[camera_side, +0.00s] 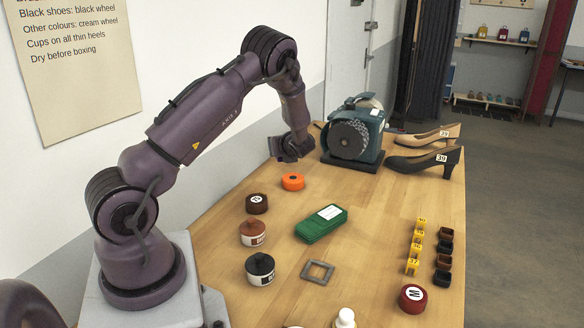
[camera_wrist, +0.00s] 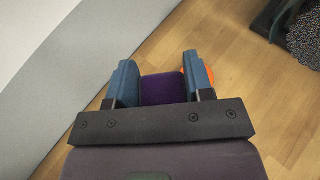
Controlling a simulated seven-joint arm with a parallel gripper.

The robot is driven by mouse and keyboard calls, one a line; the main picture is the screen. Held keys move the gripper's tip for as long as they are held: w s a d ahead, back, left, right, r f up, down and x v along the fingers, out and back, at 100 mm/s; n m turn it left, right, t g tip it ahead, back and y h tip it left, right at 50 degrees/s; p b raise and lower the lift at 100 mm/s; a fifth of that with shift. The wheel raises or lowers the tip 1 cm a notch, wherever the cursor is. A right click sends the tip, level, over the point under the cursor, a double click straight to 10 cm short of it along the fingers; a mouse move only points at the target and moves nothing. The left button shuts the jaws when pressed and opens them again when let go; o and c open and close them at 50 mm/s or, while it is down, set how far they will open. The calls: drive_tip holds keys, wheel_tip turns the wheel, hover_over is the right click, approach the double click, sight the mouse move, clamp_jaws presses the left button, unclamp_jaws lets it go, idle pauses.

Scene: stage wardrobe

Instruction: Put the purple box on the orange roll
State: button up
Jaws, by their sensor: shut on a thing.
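My gripper (camera_wrist: 161,85) is shut on the purple box (camera_wrist: 162,89), which sits between its two blue fingers in the wrist view. In the side view my gripper (camera_side: 290,158) is above the table near its back left edge, and I cannot make out the box there. The orange roll (camera_side: 292,182) lies flat on the table just below my gripper, with a dark hole in its top. In the wrist view a sliver of the orange roll (camera_wrist: 211,75) shows beside the right finger; the rest is hidden.
A teal machine with a dark wheel (camera_side: 351,137) stands right of my gripper, with two high-heeled shoes (camera_side: 425,162) beyond. The wall is close on the left.

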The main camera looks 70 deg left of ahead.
hover_over(292, 176)
drive_tip(key=f, duration=0.6)
drive_tip(key=shift+s+d, duration=0.35)
drive_tip(key=shift+s, duration=0.05)
drive_tip(key=shift+w+a+f, duration=0.35)
drive_tip(key=shift+a+f, duration=0.1)
drive_tip(key=shift+f, duration=1.65)
drive_tip(key=shift+d+f, duration=0.1)
drive_tip(key=shift+f, duration=0.1)
drive_tip(key=o, duration=0.9)
drive_tip(key=shift+r, duration=0.1)
